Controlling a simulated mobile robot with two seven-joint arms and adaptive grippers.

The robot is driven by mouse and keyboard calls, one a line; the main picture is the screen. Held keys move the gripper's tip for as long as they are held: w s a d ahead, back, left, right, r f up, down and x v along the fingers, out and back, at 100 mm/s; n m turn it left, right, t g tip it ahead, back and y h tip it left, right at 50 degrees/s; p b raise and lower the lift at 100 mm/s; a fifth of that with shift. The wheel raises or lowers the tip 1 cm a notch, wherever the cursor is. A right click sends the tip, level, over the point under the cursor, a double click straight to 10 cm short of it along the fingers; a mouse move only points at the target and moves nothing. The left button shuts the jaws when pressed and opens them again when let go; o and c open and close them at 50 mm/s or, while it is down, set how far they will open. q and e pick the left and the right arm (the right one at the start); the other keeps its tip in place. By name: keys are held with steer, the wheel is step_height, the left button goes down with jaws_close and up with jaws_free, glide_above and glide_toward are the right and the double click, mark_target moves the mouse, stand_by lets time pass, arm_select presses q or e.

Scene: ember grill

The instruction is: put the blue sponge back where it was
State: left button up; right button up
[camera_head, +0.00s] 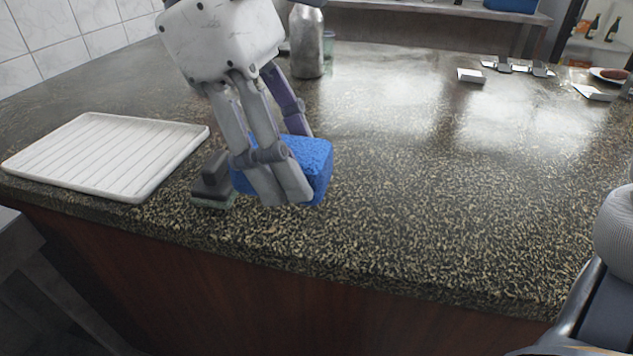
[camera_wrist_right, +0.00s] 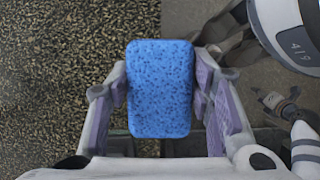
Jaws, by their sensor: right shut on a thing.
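The blue sponge (camera_head: 316,163) is at the near part of the speckled counter (camera_head: 420,200), just right of a small dark scrubber (camera_head: 212,178). My right gripper (camera_head: 290,170) reaches down from above and is shut on the sponge, its fingers on two opposite sides. In the right wrist view the sponge (camera_wrist_right: 161,88) sits upright between the fingers of the gripper (camera_wrist_right: 162,95). I cannot tell whether the sponge's underside touches the counter. My left gripper is not seen.
A white ribbed drainer tray (camera_head: 105,155) lies left of the scrubber. A metal bottle (camera_head: 306,42) stands behind my gripper.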

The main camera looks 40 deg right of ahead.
steer(key=w+d+f, duration=0.1)
steer(key=w+f, duration=0.1)
steer(key=w+d+f, duration=0.4)
steer(key=f, duration=0.1)
steer(key=shift+w+d, duration=0.1)
steer(key=shift+w, duration=0.15)
steer(key=shift+w+d+f, duration=0.15)
steer(key=shift+f, duration=0.8)
steer(key=shift+w+d+f, duration=0.1)
steer(key=shift+f, duration=0.85)
steer(key=shift+f, duration=0.15)
steer(key=o, duration=1.1)
steer(key=shift+o, duration=0.2)
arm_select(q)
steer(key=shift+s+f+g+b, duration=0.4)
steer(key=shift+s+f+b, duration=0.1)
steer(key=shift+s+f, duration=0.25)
arm_select(e)
steer(key=v, duration=1.2)
